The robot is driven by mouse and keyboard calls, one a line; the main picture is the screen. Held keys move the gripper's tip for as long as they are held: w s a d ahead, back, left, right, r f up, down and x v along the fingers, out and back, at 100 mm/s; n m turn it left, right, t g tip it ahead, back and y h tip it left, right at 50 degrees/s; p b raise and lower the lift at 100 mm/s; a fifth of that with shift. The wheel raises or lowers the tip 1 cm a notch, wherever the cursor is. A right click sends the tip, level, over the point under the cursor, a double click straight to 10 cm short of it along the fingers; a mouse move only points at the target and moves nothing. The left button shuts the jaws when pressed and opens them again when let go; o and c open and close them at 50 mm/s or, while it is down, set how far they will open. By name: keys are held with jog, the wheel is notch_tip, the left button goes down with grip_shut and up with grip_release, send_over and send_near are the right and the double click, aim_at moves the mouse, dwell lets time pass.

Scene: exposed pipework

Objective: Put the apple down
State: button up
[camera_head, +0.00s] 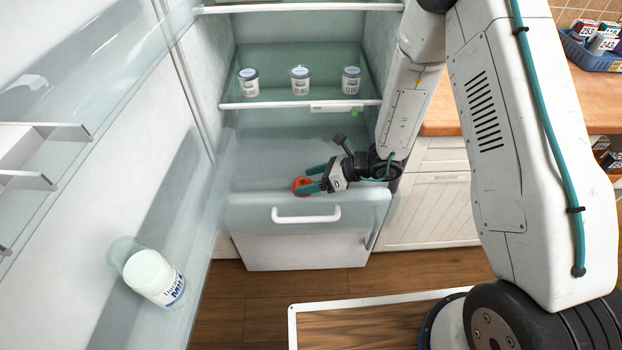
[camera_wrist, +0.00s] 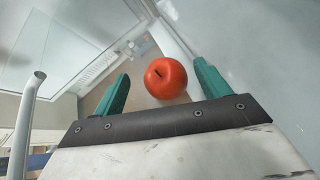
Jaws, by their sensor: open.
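A red apple (camera_head: 301,185) is at the front of the open fridge's lower compartment, just above the drawer front. I cannot tell for sure whether the apple's underside rests on the surface.
The fridge drawer (camera_head: 306,215) has a white handle. Three small jars stand on the shelf (camera_head: 275,104) above. The open door (camera_head: 85,190) at left holds a milk bottle (camera_head: 155,279). A wooden counter (camera_head: 441,112) lies right of the fridge, with a blue basket (camera_head: 597,60).

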jog(key=shift+r, duration=0.35)
jog(key=v, duration=1.2)
jog(key=s+r+n+g+h, duration=0.1)
jog(key=s+r+n+g, duration=0.1)
jog(key=s+r+n, duration=0.55)
jog(key=s+r+n+g+h, duration=0.2)
jog(key=r+n, duration=0.3)
jog(key=r, duration=0.6)
jog(key=s+d+r+n+t+h, duration=0.3)
jog(key=s+d+r+n+h, duration=0.6)
jog(key=s, duration=0.6)
jog(key=d+r+n, duration=0.1)
jog(key=d+n, duration=0.1)
jog(key=d, duration=0.1)
jog(key=shift+r, duration=0.4)
